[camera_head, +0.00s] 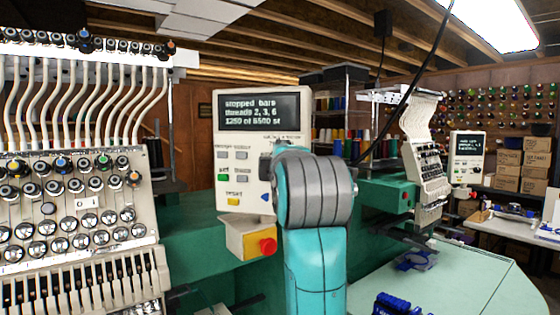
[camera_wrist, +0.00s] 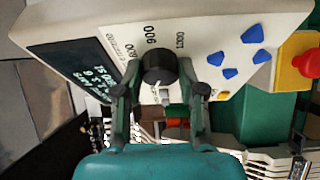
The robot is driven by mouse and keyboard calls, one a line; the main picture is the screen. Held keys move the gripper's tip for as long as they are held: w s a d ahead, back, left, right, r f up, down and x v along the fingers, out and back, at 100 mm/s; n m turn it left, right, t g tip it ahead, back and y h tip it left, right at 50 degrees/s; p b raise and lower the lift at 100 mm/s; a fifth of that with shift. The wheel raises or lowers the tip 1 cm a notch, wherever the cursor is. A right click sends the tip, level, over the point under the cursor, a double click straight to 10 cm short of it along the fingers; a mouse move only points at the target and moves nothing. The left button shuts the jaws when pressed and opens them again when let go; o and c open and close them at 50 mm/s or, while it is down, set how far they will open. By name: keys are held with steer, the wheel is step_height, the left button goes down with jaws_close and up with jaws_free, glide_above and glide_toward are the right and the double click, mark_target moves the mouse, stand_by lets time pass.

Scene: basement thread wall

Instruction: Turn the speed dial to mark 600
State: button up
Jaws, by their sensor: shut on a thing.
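The speed dial (camera_wrist: 158,66) is a dark round knob on the cream control panel (camera_head: 228,104). In the wrist view, printed numerals surround it at an angle; the pointer's exact mark is unclear. My gripper (camera_wrist: 160,84) is at the dial, one finger on each side, shut on it. In the head view my teal and grey arm covers the gripper and most of the dial area.
Blue arrow buttons (camera_wrist: 252,34) lie beside the dial. A red emergency knob (camera_head: 268,246) on a yellow box (camera_head: 240,236) sits below the panel. A multi-needle embroidery head (camera_head: 75,225) stands left. The green table (camera_head: 470,285) is mostly clear at right.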

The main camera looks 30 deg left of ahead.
steer(key=shift+n+g, duration=0.3)
steer(key=shift+n, duration=0.7)
steer(key=shift+h, duration=0.3)
steer(key=o, duration=1.1)
steer(key=shift+o, duration=0.2)
steer(key=v, duration=1.2)
steer(key=shift+w+f, duration=0.1)
